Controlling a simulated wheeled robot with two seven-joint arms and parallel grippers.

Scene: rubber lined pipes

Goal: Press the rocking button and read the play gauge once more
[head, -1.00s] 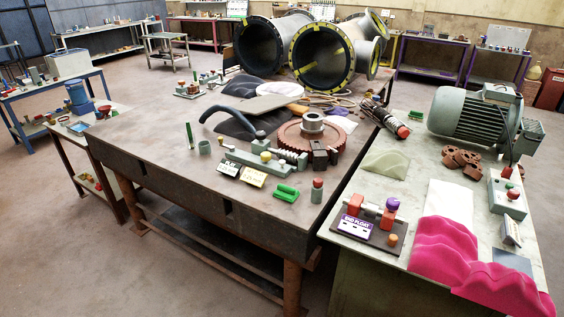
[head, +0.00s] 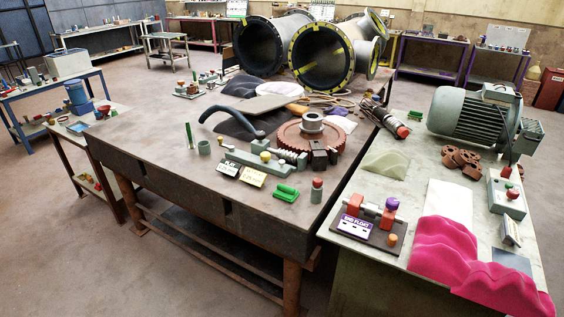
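A worm gear set with a rust-red wheel (head: 289,139) and a ribbed worm (head: 291,157) sits on a pale green base (head: 243,165) near the front of the dark table. A yellow knob (head: 265,157) stands on this base. A green block (head: 285,193) and a red-topped post (head: 317,190) stand nearby. I cannot tell which part is the rocking button or read a gauge value. Neither gripper is in view.
On the right bench are a purple-labelled fixture (head: 356,226) with an orange knob (head: 392,239), pink cloth (head: 455,256), a green motor (head: 470,122) and a grey box with a red button (head: 511,193). Large flanged pipes (head: 321,58) stand behind. Floor at the front left is clear.

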